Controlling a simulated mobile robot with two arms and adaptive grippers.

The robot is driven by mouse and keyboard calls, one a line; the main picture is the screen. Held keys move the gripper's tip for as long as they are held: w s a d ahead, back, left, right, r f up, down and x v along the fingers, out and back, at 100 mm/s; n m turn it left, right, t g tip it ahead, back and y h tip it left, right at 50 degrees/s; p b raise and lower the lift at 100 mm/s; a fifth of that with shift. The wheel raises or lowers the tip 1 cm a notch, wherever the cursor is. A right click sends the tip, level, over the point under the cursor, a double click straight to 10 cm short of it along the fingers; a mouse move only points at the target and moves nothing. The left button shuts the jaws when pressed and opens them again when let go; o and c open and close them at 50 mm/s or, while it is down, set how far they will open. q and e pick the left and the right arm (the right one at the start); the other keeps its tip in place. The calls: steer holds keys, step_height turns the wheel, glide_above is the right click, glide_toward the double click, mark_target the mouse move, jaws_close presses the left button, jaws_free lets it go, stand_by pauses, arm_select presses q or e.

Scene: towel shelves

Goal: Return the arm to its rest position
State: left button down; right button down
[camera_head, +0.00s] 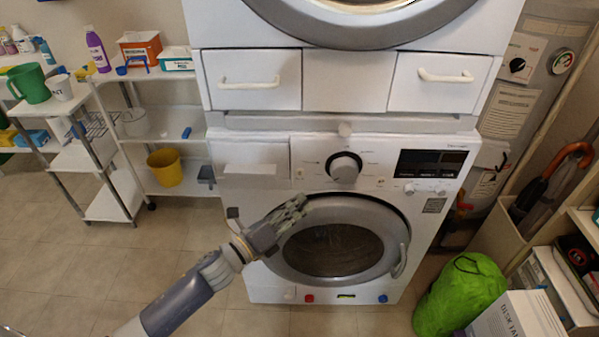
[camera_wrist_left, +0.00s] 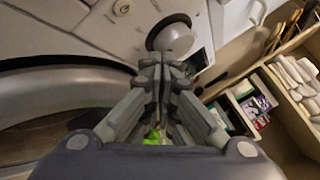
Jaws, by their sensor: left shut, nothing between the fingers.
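My left gripper (camera_head: 291,214) reaches in from the lower left and is in front of the lower washing machine (camera_head: 230,232), by the upper left of its round door. In the left wrist view my left gripper (camera_wrist_left: 163,65) has its fingers together with nothing between them. The machine's round knob (camera_wrist_left: 172,40) shows just beyond the fingertips there; it also shows in the head view (camera_head: 344,167). The round door (camera_head: 335,248) is closed, with a handle on its right side. My right gripper is not in view.
White shelves (camera_head: 110,205) with a green pitcher (camera_head: 30,83) and a yellow bucket (camera_head: 165,167) stand at the left. A green bag (camera_head: 460,295), a box (camera_head: 515,318) and an umbrella (camera_head: 550,175) are at the right. Tiled floor (camera_head: 60,260) is free at lower left.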

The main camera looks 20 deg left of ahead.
arm_select(q)
steer(key=shift+f, duration=0.1)
stand_by(0.3)
steer(key=s+a+f+n+g+y, duration=0.2)
steer(key=s+a+f+n+y, duration=0.3)
steer(key=f, duration=0.6)
steer(key=s+a+f+n+g, duration=0.1)
steer(key=s+f+n+g, duration=0.1)
steer(key=f+n, duration=0.65)
steer(key=s+a+f+n+g+y, duration=0.2)
steer(key=s+a+f+n+y, duration=0.15)
steer(key=f, duration=1.05)
steer(key=s+f+n+g, duration=0.3)
steer(key=s+f, duration=0.3)
steer(key=s, duration=0.6)
steer(key=s+d+f+n+g+p, duration=0.1)
steer(key=s+f+n+g, duration=0.2)
steer(key=s, duration=0.9)
steer(key=s+d+f+n+g, duration=0.1)
steer(key=s+f+n+g, duration=0.2)
steer(key=s+f+n, duration=0.3)
steer(key=s+f+y, duration=0.1)
steer(key=s+f, duration=0.3)
steer(key=s, duration=0.3)
steer(key=shift+d+n, duration=0.15)
steer(key=shift+n, duration=0.25)
steer(key=shift+s, duration=0.1)
